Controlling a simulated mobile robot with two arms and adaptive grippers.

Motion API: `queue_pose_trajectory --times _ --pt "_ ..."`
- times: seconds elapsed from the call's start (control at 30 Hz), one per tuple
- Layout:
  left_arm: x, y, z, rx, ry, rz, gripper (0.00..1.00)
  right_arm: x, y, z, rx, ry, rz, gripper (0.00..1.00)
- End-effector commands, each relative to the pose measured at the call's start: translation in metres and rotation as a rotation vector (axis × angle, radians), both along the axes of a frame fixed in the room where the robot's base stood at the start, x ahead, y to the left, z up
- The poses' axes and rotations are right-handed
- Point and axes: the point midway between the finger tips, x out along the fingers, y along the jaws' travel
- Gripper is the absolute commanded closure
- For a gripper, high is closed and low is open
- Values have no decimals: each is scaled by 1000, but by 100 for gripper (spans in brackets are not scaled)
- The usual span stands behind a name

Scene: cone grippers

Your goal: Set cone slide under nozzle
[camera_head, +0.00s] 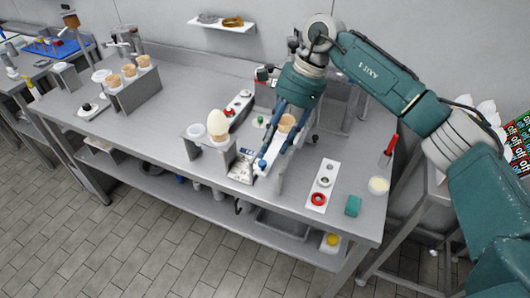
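My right gripper (274,158) reaches down from the upper right over the middle of the table, with its two teal fingers apart. A tan cone (287,122) stands upright between the fingers, above a pale slide piece (266,160) that lies near the fingertips. I cannot tell whether the fingers touch the slide or only straddle it. The nozzle is not clearly visible; my gripper and wrist hide part of the machine (340,108) behind. My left gripper is not in view.
Left of the gripper, a cone with a pale swirl (218,124) stands in a grey stand (212,158). A rack of several cones (134,96) is at the left.

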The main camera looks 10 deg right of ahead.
Motion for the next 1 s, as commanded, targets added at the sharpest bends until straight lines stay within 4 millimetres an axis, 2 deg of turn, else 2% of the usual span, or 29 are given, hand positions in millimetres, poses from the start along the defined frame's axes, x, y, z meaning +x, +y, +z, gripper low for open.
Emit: queue_pose_trajectory --times 0.1,0.33,0.7,0.73,0.9,1.0 --pt "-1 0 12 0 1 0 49 -3 9 -19 1 3 1 64" --pt "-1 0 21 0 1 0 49 -5 21 -48 2 1 0 64" --pt "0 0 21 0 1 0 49 -4 23 -55 3 -1 -1 64" --pt "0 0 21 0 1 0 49 -4 23 -55 3 -1 -1 66" --pt "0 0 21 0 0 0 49 -4 24 -55 3 -1 -1 99" --pt "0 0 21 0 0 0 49 -4 24 -55 4 -1 -1 100"
